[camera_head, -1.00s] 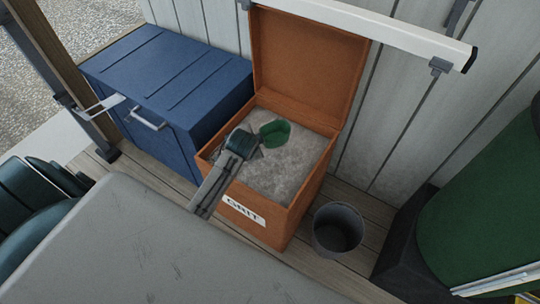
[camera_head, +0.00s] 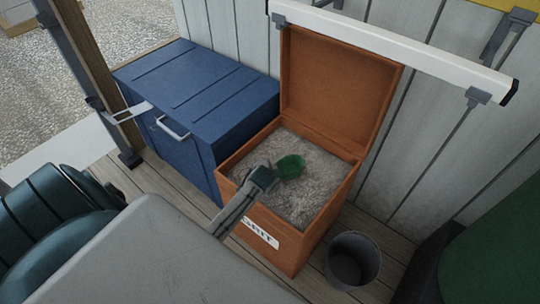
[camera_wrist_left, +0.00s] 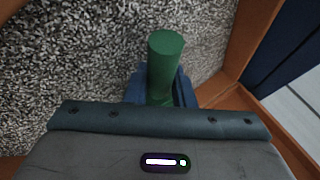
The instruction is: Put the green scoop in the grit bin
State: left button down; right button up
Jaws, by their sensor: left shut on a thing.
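The orange grit bin (camera_head: 263,225) stands with its lid open against the wall, and grey grit (camera_head: 318,180) lies inside it. My left gripper (camera_head: 274,176) is over the bin's opening, shut on the green scoop (camera_head: 290,167). The scoop's bowl shows past the jaws in the head view, above or at the grit; I cannot tell whether it touches. In the left wrist view the scoop's green handle (camera_wrist_left: 165,58) stands up between the jaws, with grit and the bin's orange rim around it. My right gripper is not in view.
A blue chest (camera_head: 205,95) stands left of the bin. A dark grey bucket (camera_head: 352,260) stands on the planks to its right. A white rail (camera_head: 400,50) runs along the wall beside the raised lid. A large green container (camera_head: 500,260) is at the right.

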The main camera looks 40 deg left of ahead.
pick_arm(q)
jog(key=c, duration=1.2)
grip_release()
jog(key=shift+c, duration=0.2)
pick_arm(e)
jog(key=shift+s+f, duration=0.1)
pick_arm(q)
jog(key=shift+s+d+r, duration=0.1)
jog(key=shift+s+r, duration=0.1)
jog(key=shift+r, duration=0.2)
jog(key=p+v, duration=0.1)
jog(key=v, duration=1)
jog(key=shift+p, duration=0.35)
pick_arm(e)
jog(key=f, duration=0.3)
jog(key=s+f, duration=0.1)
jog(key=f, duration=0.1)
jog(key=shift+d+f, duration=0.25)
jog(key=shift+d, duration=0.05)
pick_arm(q)
jog(key=shift+s, duration=0.1)
